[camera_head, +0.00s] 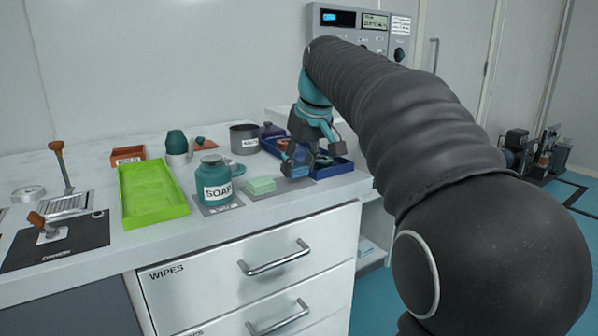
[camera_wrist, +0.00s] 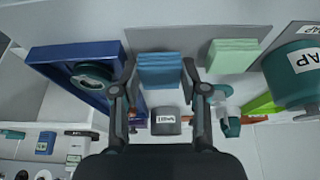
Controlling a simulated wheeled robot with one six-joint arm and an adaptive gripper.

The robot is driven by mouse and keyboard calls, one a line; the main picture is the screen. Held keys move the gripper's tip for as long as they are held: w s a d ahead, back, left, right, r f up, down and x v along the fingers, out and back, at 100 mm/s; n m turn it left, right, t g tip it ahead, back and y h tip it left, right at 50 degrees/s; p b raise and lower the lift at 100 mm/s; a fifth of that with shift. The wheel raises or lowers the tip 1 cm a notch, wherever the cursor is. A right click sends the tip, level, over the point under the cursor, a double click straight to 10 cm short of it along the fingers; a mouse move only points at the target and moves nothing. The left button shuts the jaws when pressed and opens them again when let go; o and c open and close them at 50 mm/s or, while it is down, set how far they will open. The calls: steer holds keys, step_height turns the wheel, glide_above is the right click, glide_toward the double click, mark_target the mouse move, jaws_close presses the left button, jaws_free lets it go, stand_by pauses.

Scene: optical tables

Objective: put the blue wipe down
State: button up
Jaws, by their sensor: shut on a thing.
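The blue wipe (camera_wrist: 160,68) is a folded stack between the two fingertips of my gripper (camera_wrist: 158,75), which is shut on it. In the head view my gripper (camera_head: 298,158) points down near the counter's front edge, between the green wipe and the blue tray. A little of the blue wipe (camera_head: 297,171) shows there, partly hidden by the fingers. It is low over a grey mat (camera_wrist: 85,52); I cannot tell whether it touches. The green wipe (camera_head: 261,185) lies beside it and also shows in the wrist view (camera_wrist: 233,55).
A teal soap jar (camera_head: 213,183) stands left of the green wipe. The blue tray (camera_head: 333,170), holding things, is close on the right. A lime tray (camera_head: 150,195) lies further left. Below is a shut drawer (camera_head: 215,280) labelled WIPES.

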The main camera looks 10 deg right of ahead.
steer(key=shift+f, duration=0.75)
steer(key=shift+f, duration=0.15)
steer(key=o, duration=0.9)
steer(key=shift+o, duration=0.2)
steer(key=p+v, duration=0.1)
steer(key=v, duration=1.1)
steer(key=shift+s, duration=0.1)
